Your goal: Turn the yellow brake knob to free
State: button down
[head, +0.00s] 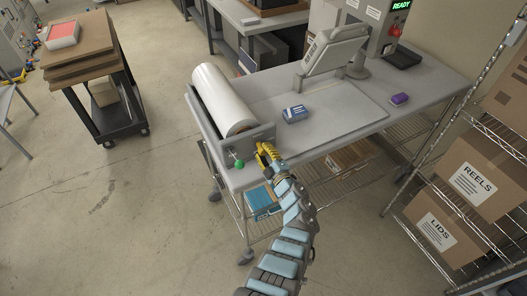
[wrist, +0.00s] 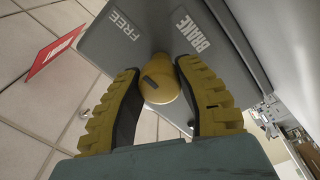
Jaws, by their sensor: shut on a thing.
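The yellow brake knob (wrist: 163,88) is on a grey plate (wrist: 150,38) in the wrist view. The plate carries a "FREE" label (wrist: 123,26) and a "BRAKE" label (wrist: 193,32). A short dark mark shows on the knob's face; I cannot tell surely which label it points to. My gripper (wrist: 159,70) has one yellow finger on each side of the knob and is shut on it. In the head view my gripper (head: 264,153) is at the right end of the roll holder's front plate (head: 252,142), and it hides the knob there.
A white roll (head: 223,98) lies in the holder on the bench (head: 420,88). A green ball handle (head: 239,163) sticks out left of my gripper. A blue-white box (head: 295,113) and a purple item (head: 399,99) lie on the bench. A red tag (wrist: 54,54) is near the plate.

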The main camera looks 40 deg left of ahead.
aim_at(265, 153)
jog(key=c, duration=0.6)
grip_release()
jog(key=shift+s+d+f, duration=0.1)
jog(key=shift+s+d, duration=0.05)
jog(key=shift+d, duration=0.55)
jog(key=shift+s+d, duration=0.3)
jog(key=shift+d, duration=0.2)
jog(key=shift+s+d, duration=0.1)
jog(key=shift+d, duration=0.1)
jog(key=shift+v, duration=4.45)
